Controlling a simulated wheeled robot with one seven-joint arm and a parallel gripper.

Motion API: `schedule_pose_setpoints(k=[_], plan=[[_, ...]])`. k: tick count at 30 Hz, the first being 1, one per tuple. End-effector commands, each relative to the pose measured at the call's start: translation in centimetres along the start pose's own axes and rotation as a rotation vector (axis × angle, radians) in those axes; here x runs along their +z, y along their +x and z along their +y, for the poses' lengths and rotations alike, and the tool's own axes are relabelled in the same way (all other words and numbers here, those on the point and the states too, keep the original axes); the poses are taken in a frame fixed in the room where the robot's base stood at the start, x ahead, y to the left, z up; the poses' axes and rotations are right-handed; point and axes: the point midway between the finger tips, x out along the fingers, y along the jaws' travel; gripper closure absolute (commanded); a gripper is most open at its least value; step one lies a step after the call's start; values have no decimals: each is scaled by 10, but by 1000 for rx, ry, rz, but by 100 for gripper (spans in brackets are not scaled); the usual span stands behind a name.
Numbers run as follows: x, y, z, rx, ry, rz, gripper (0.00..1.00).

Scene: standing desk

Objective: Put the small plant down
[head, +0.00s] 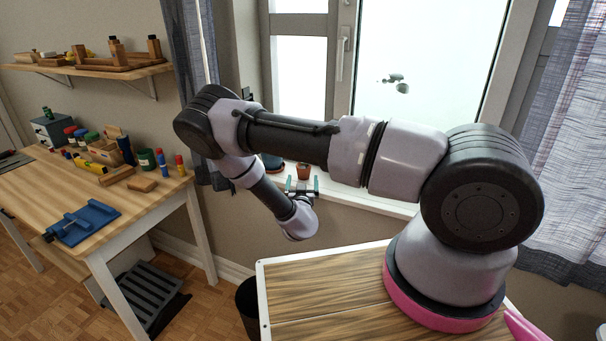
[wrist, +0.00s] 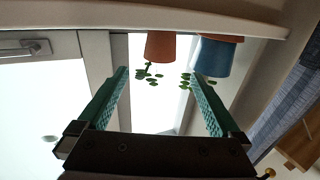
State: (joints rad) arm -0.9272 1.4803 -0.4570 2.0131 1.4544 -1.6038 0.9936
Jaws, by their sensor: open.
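The small plant, a terracotta pot (wrist: 160,46) with small green leaves, stands on the window sill (wrist: 120,14). The wrist picture is upside down, so the leaves hang below the pot there. In the head view the pot (head: 304,172) shows just beyond my gripper (head: 302,184). My gripper is open, with its teal fingers (wrist: 158,73) spread wide and nothing shut between them. In the wrist view the pot appears between and beyond the fingertips, with no visible contact. My arm hides part of the sill in the head view.
A blue pot (wrist: 213,58) stands close beside the terracotta one, near one finger. The window (head: 420,60) is behind the sill. A workbench (head: 150,205) with tools and jars is at the left, below a wall shelf (head: 100,70). A black bin (head: 247,305) stands on the floor.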

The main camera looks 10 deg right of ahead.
Motion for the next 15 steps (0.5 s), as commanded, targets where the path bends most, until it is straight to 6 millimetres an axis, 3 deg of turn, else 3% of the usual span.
schedule_pose_setpoints(k=[6,15], plan=[[0,-30,0,-1,-1,-1,0],[-4,-34,0,18,20,-14,0]])
